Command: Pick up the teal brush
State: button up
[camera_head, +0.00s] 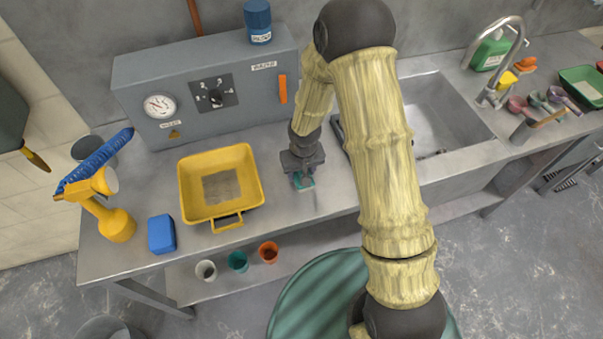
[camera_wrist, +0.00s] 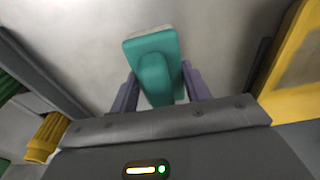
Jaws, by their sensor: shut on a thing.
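The teal brush (camera_wrist: 152,55) is between the two fingers of my gripper (camera_wrist: 160,92) in the wrist view. It has a teal block with a pale edge at its far side and a raised teal handle toward my palm. My gripper is shut on it. In the head view my gripper (camera_head: 301,176) points down at the worktop, between the yellow tray and the sink, and a small part of the teal brush (camera_head: 305,183) shows below it. Whether the brush touches the worktop I cannot tell.
A yellow tray (camera_head: 190,190) lies just left of my gripper. A grey box with a gauge (camera_head: 135,92) stands behind. The sink (camera_head: 435,110) is to the right, partly behind my arm.

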jog(key=shift+r, duration=5.05)
